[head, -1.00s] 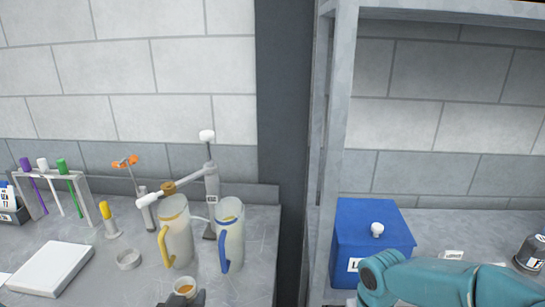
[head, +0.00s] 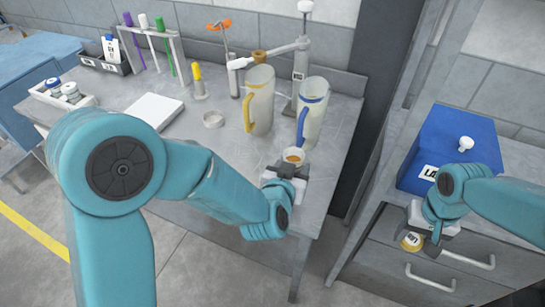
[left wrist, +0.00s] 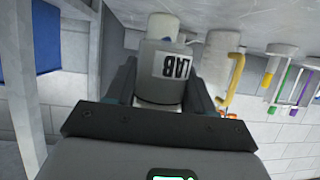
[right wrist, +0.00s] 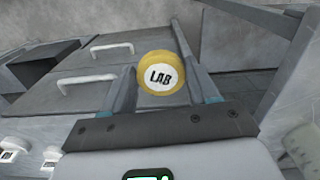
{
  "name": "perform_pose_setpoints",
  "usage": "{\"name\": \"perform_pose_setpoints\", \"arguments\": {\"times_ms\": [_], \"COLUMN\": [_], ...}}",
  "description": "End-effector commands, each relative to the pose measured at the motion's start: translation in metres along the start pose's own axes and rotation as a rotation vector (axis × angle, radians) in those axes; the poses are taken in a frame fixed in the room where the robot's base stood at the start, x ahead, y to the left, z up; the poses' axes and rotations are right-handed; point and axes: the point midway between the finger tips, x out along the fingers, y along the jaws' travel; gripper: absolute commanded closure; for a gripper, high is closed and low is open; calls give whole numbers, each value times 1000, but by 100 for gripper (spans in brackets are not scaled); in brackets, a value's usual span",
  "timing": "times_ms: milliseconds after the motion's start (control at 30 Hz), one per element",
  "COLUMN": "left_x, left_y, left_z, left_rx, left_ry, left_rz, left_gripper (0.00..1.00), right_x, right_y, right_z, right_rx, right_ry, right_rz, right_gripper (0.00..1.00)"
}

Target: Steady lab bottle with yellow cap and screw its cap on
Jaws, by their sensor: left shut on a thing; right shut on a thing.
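The lab bottle (head: 293,155) is open at the top with amber contents showing, near the front right corner of the grey bench. My left gripper (head: 286,172) is shut around it. In the left wrist view the bottle (left wrist: 160,88) sits between both fingers, its LAB label upside down in the picture. The yellow cap (head: 411,242) is held away from the bottle, in front of the drawers at the right. My right gripper (head: 422,228) is shut on it. In the right wrist view the round yellow cap (right wrist: 163,72), with a white LAB face, is between the fingers.
Two jugs, with a yellow handle (head: 260,98) and a blue handle (head: 312,108), stand behind the bottle. A blue box (head: 450,150) sits on the right counter above drawers (head: 420,270). A gap separates bench and counter. A stand (head: 300,75) rises behind the jugs.

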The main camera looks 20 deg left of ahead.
Motion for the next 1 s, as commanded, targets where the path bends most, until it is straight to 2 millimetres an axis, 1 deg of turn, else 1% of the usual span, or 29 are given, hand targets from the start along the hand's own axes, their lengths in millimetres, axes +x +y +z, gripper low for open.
{"name": "perform_pose_setpoints", "arguments": {"times_ms": [33,200,300,400,500,600,900,1000], "left_x": [-4,-17,-22,-26,-28,-29,-29,-29], "left_y": [18,64,85,100,109,113,113,113], "left_z": [-3,-11,-14,-17,-19,-19,-19,-19], "left_rx": [3,4,2,2,0,0,0,0], "left_ry": [4,3,3,2,2,0,-1,-1], "left_rz": [9,7,4,2,1,-1,-1,-1], "left_gripper": [100,100,100,100,100,100,100,100], "right_x": [0,0,0,0,0,0,0,0], "right_y": [0,0,0,0,0,0,0,2], "right_z": [0,0,0,0,0,0,0,5], "right_rx": [0,0,0,0,0,0,1,3], "right_ry": [0,0,0,0,0,0,0,0], "right_rz": [0,0,0,0,0,0,0,0], "right_gripper": [69,69,69,69,69,69,69,69]}}
